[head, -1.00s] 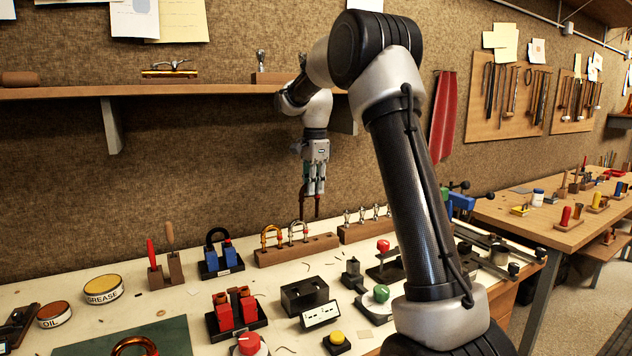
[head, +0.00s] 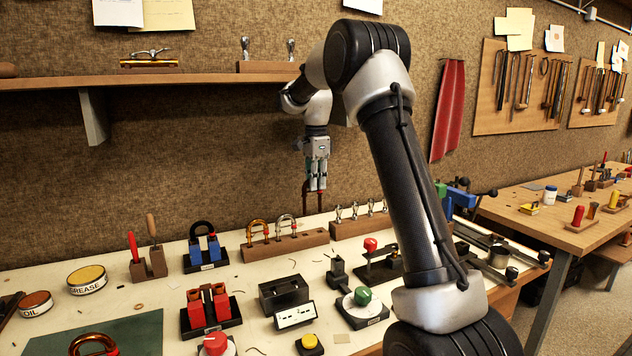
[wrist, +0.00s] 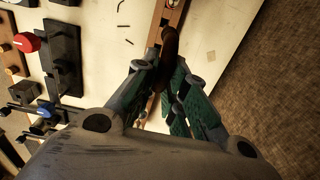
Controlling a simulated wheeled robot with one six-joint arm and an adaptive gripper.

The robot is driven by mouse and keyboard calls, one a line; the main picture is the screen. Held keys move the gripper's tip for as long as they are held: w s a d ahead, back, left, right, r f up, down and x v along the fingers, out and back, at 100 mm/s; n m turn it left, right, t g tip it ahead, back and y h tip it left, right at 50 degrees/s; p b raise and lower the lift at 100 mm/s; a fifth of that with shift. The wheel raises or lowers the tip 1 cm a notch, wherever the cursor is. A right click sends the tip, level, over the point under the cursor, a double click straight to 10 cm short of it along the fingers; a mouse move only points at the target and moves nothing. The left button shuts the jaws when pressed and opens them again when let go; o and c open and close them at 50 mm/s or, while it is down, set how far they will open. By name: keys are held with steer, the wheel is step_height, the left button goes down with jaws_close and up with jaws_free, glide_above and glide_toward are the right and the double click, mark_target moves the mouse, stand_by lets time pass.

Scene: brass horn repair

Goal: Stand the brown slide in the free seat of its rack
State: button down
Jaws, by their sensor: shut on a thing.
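My gripper (head: 316,187) is shut on the brown slide (head: 305,203), a dark reddish-brown U-shaped tube. It hangs in the air behind the bench's slide rack, its legs pointing down. In the wrist view my gripper (wrist: 165,82) has its fingers closed around the brown slide (wrist: 170,43), with the wooden rack (wrist: 162,20) beyond it. The rack (head: 285,249) is a long wooden block on the bench. An orange slide (head: 258,228) and a silver slide (head: 285,222) stand in it. Its right end is bare, with dark holes. The slide's leg ends look clear of the rack.
A second wooden block (head: 350,230) with silver mouthpiece-like pieces stands right of the rack. A black box (head: 284,297) and a green-knobbed fixture (head: 362,300) lie in front. A wall shelf (head: 180,82) is above.

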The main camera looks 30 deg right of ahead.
steer(key=shift+f, duration=0.1)
steer(key=shift+f, duration=2.8)
steer(key=shift+f, duration=2)
steer(key=c, duration=1.4)
jaws_free()
steer(key=shift+r, duration=0.1)
step_height(320, 180, up, 7)
steer(key=shift+f, duration=0.1)
steer(key=shift+r, duration=0.25)
